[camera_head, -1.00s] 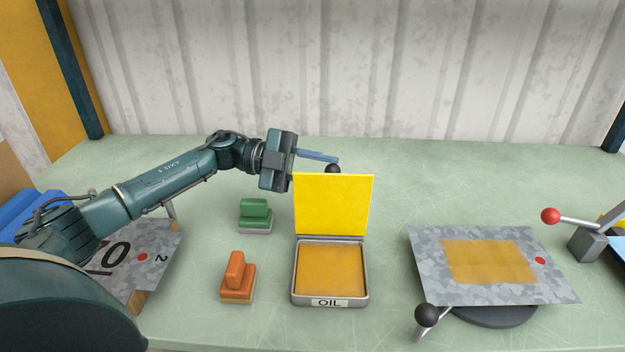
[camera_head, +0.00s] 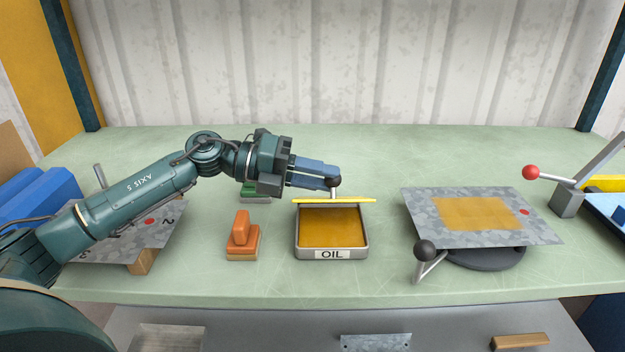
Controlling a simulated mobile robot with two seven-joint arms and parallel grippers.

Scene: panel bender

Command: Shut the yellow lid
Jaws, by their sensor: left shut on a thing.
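The yellow lid (camera_head: 350,200) is tilted well down over the grey oil box (camera_head: 333,253), seen nearly edge-on. It is hinged along the box's back, and the amber oil (camera_head: 333,225) still shows below its front edge. My left gripper (camera_head: 334,182) is above the lid, with its blue fingers shut on the dark knob (camera_head: 335,181) that stands on a short stem on the lid. My right gripper is not in view.
An orange block (camera_head: 242,235) stands just left of the box, and a green block (camera_head: 250,190) sits behind it, partly under my arm. A grey plate (camera_head: 480,232) with an ochre patch and a black-knobbed lever (camera_head: 425,251) lie to the right.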

